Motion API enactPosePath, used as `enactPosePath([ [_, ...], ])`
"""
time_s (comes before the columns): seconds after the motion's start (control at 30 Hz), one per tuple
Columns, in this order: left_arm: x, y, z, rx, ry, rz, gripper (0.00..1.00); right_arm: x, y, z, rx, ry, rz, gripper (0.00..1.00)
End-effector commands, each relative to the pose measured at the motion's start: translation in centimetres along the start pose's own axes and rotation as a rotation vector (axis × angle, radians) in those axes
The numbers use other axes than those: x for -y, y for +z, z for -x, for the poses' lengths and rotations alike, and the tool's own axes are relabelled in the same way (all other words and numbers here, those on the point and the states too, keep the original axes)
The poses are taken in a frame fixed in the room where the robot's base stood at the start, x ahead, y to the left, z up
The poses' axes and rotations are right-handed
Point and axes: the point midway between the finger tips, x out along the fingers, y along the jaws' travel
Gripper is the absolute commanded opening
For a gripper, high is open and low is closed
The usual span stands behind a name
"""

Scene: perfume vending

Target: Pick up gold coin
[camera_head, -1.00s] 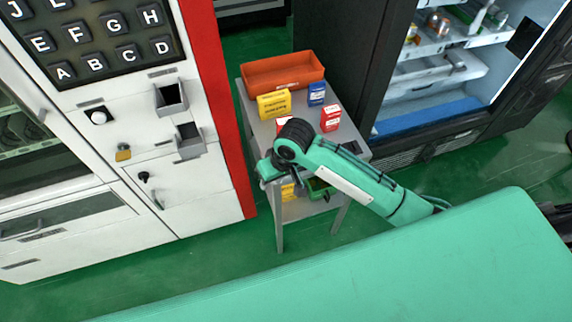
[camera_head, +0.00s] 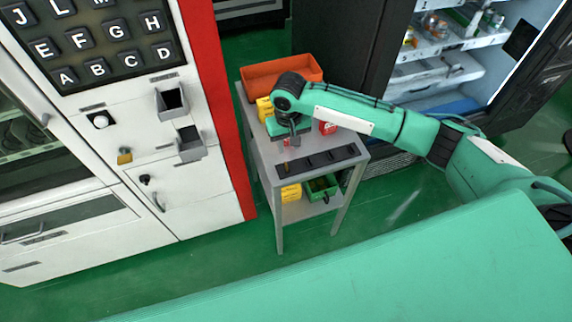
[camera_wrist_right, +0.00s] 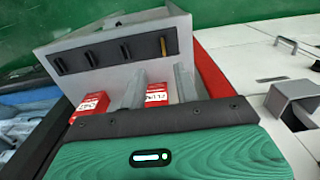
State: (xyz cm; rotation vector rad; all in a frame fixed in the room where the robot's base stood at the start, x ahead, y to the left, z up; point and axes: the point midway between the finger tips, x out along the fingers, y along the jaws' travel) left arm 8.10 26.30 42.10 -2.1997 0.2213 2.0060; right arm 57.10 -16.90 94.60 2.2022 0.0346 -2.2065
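The gold coin (camera_wrist_right: 163,46) stands on edge in the end slot of a black slotted holder (camera_wrist_right: 110,50) on the grey cart's top. In the head view the coin (camera_head: 286,168) is a small gold sliver at the holder's left end. My right gripper (camera_wrist_right: 160,72) is open, with its two grey fingers apart and nothing held between them. It is above the cart, and in the head view the gripper (camera_head: 291,138) is just behind the coin. My left gripper is not in view.
The grey cart (camera_head: 262,150) also bears an orange bin (camera_head: 270,75), a yellow box (camera_head: 264,108) and red boxes (camera_wrist_right: 90,104). A white vending machine (camera_head: 190,205) with a red side stands left. An open fridge is at right.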

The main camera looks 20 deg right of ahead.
Motion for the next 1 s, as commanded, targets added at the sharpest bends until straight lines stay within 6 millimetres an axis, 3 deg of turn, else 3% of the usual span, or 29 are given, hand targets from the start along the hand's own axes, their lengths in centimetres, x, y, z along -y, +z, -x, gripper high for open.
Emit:
enactPosePath([
  [0.13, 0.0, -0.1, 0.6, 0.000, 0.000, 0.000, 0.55, 0.0, 0.0, -2.5, 0.002, 0.000, 0.000, 0.31],
  [0.47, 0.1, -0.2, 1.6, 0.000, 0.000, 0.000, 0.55, 0.3, -0.2, -5.0, 0.000, -0.001, 0.001, 0.31],
  [0.7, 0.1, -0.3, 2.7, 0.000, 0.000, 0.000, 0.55, 0.6, -0.4, -8.3, 0.000, 0.000, 0.001, 0.31],
  [1.0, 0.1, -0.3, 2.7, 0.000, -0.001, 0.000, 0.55, 0.6, -0.4, -9.2, -0.002, -0.001, 0.002, 0.31],
])
